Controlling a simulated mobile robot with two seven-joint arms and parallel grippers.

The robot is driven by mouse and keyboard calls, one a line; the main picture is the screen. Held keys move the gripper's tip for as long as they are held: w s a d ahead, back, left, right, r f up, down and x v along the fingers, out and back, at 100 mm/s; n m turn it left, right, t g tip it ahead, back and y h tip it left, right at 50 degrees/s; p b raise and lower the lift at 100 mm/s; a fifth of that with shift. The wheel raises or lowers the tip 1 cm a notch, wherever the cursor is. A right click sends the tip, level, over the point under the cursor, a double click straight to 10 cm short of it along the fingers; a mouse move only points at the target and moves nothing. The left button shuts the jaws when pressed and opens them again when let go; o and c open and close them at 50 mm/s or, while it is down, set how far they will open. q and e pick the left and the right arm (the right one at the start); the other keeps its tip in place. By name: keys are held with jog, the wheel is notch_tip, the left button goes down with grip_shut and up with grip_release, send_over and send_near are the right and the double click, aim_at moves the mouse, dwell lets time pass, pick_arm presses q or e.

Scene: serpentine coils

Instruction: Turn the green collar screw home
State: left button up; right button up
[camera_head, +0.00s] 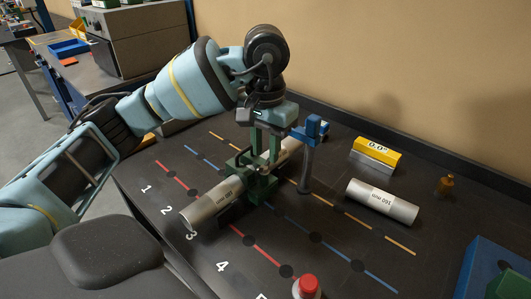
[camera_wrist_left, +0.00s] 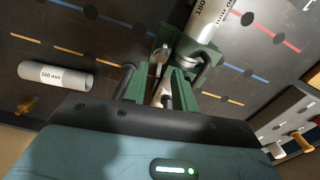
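The green collar (camera_head: 262,188) sits around a silver tube (camera_head: 212,203) that lies slanted on the dark board. In the left wrist view the collar (camera_wrist_left: 196,50) shows around the tube (camera_wrist_left: 210,22), with a small pale screw-like part (camera_wrist_left: 160,60) beside it. My left gripper (camera_head: 262,163) points down over the collar; its green fingers stand apart. In the left wrist view the fingers (camera_wrist_left: 155,82) lie on either side of the pale part, with gaps visible. Contact with the screw cannot be made out. My right gripper is not in view.
A blue-topped grey post (camera_head: 308,155) stands close right of my left gripper. A loose silver tube (camera_head: 383,201), a yellow display box (camera_head: 376,155) and a brass weight (camera_head: 445,186) are farther right. A red button (camera_head: 306,287) and a blue fixture (camera_head: 490,272) are at the front.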

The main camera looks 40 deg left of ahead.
aim_at(265, 160)
pick_arm(q)
notch_tip(265, 160, up, 6)
jog(key=shift+f+p, duration=0.1)
jog(key=shift+p, duration=0.45)
